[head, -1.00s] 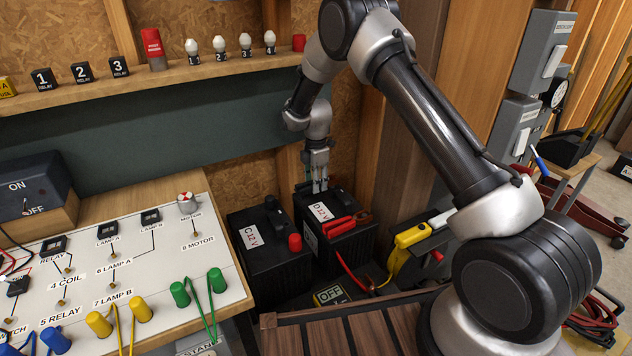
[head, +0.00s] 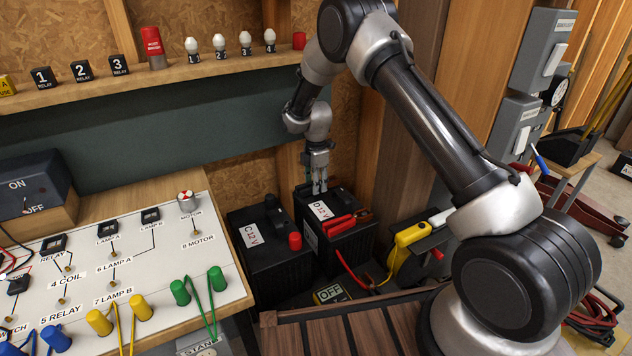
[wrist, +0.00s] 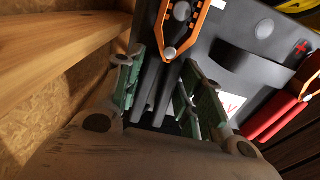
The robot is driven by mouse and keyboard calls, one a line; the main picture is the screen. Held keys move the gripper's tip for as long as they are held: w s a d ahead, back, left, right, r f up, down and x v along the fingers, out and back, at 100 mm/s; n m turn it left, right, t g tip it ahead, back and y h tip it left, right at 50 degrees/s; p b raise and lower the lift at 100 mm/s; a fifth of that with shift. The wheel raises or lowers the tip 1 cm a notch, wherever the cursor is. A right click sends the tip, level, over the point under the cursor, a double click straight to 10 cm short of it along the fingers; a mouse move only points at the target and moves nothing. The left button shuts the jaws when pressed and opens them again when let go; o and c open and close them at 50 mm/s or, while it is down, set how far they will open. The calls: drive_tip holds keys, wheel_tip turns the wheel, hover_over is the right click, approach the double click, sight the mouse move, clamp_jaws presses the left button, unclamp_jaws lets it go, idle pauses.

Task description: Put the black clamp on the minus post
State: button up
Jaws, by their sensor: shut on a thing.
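The black clamp (wrist: 146,88) has dark handles and orange-copper jaws. In the wrist view its handles lie between the green-padded fingers of my gripper (wrist: 162,92), which is shut on them. Its jaws spread on either side of a round grey post (wrist: 182,12) on the battery top; whether they touch it I cannot tell. In the head view my gripper (head: 319,188) points down at the back of battery D (head: 345,249), and the clamp is mostly hidden there.
The red clamp (head: 340,226) lies at the front right of battery D, near a plus mark in the wrist view (wrist: 302,48). Battery C (head: 262,262) stands close on the left. A wooden shelf (head: 200,70) and wall are close behind. A yellow-handled device (head: 411,235) stands to the right.

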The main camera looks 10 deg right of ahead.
drive_tip(key=shift+f, duration=0.25)
drive_tip(key=o, duration=1.2)
drive_tip(key=shift+o, duration=0.2)
